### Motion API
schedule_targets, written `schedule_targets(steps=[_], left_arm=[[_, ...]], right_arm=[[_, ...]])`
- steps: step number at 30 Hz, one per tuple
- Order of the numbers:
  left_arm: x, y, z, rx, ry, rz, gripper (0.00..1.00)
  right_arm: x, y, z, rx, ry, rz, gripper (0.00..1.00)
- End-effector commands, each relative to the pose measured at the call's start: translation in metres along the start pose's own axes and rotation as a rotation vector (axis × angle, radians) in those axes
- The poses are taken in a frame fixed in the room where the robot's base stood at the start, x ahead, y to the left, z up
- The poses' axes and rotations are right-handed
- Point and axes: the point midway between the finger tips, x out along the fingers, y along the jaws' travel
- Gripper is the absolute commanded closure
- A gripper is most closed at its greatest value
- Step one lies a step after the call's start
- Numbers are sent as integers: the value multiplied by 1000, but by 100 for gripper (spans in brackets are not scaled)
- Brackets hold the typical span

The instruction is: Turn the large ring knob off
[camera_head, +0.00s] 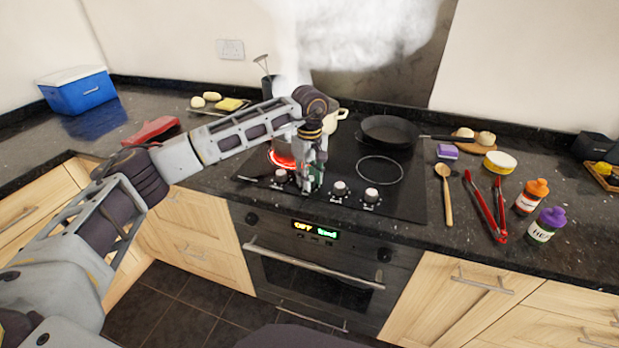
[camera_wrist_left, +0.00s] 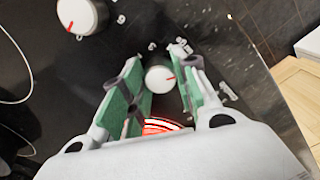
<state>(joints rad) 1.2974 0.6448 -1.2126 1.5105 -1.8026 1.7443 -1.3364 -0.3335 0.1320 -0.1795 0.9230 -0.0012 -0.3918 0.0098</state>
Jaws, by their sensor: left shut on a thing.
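My left gripper (camera_head: 312,184) reaches down to the front of the black hob (camera_head: 405,205), at the row of knobs. In the left wrist view its green-padded fingers (camera_wrist_left: 160,62) stand on either side of a white knob (camera_wrist_left: 159,79) with a red mark, shut on it. Another white knob (camera_wrist_left: 82,15) with a red mark shows at the top left there. In the head view two knobs, one nearer (camera_head: 340,188) and one farther right (camera_head: 371,195), stand right of the gripper. A ring (camera_head: 282,158) glows red behind the gripper, partly hidden by my arm. My right gripper is out of view.
Steam or smoke (camera_head: 350,30) rises behind the hob. A black pan (camera_head: 388,130) sits at the back right. A wooden spoon (camera_head: 446,195), red tongs (camera_head: 485,205) and bottles (camera_head: 530,195) lie or stand to the right. The oven (camera_head: 315,270) is below.

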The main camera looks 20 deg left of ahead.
Motion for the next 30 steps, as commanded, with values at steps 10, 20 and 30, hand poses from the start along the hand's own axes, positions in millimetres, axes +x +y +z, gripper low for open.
schedule_targets(steps=[10, 20, 30], left_arm=[[0, 0, 0, -273, 0, 2, 94], [-1, 0, 0, -536, 0, 2, 94], [-1, 0, 0, -806, 0, 2, 94]], right_arm=[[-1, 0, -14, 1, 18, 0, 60], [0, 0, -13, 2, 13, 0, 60], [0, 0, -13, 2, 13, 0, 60]])
